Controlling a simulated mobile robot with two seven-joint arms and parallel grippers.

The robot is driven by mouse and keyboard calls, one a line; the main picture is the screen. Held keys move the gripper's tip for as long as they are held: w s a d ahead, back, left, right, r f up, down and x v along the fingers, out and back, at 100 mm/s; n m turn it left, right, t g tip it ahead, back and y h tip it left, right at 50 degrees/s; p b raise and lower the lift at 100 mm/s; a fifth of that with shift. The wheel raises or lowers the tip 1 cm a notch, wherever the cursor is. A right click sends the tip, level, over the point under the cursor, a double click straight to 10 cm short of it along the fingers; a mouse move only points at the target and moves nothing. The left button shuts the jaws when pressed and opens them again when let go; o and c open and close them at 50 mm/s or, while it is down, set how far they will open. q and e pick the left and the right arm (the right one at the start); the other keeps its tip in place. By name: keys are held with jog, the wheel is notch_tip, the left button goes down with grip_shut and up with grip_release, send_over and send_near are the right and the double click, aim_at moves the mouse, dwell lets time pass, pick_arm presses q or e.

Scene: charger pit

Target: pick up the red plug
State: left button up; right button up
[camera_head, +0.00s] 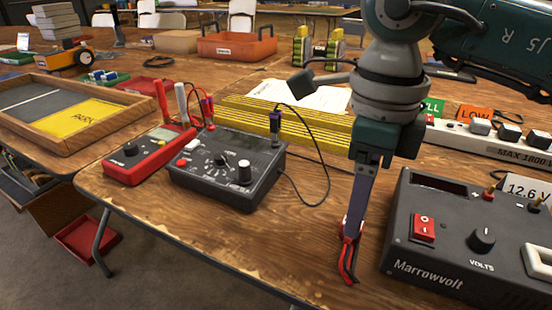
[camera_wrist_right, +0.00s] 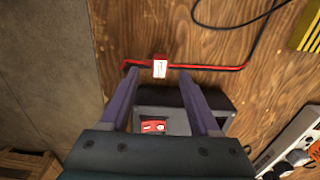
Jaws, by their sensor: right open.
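My right gripper (camera_head: 352,228) points down at the front table edge, its fingers seen edge-on. In the right wrist view my gripper (camera_wrist_right: 160,82) is open, with nothing held between its fingers. A small red piece with a white label (camera_wrist_right: 159,67) lies just beyond the fingertips on a red and black lead. In the head view the red and black lead (camera_head: 348,265) shows right below the fingertips. Other red plugs are a tall one on the red meter (camera_head: 162,97) and one on the power supply (camera_head: 490,193). I cannot tell which red piece is the task's plug. My left gripper is not in view.
The black Marrowvolt power supply (camera_head: 425,235) stands close to the right of my gripper. A black knob box (camera_head: 230,185) and red meter (camera_head: 135,165) stand to the left. A loose black cable (camera_head: 318,160) curves between. A white power strip (camera_head: 465,140) lies behind.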

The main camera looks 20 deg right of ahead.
notch_tip(320, 180, down, 4)
jog(key=shift+s+b, duration=0.1)
jog(key=shift+b, duration=0.25)
grip_shut()
dwell(0.5)
